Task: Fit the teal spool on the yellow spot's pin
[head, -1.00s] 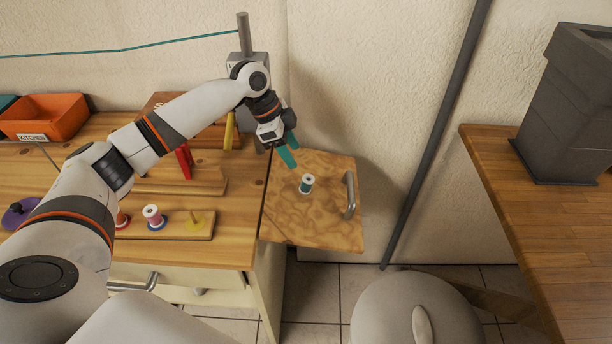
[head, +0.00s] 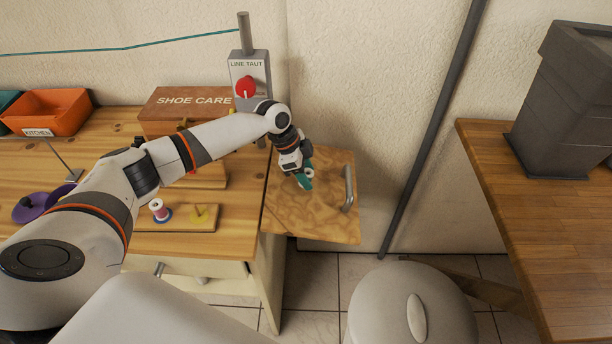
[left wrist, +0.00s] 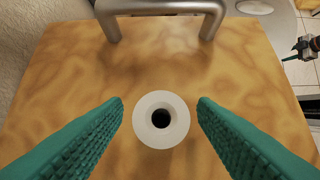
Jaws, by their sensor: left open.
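The teal spool (head: 310,171) stands upright on the small mottled side shelf (head: 310,222). In the left wrist view its white top and dark centre hole (left wrist: 160,119) face me. My left gripper (head: 305,178) is open above the shelf, with its teal fingers on either side of the spool. In the left wrist view a gap shows between the spool and each finger. The yellow spot (head: 201,214) with its upright pin is on the wooden board on the bench, left of the shelf, and bears no spool.
A pink spool (head: 157,209) stands on the blue spot beside the yellow one. A metal handle (head: 348,187) rises at the shelf's right side. A shoe care box (head: 185,103) and a lever box (head: 247,72) are behind my arm. Another wooden top (head: 540,190) is at the right.

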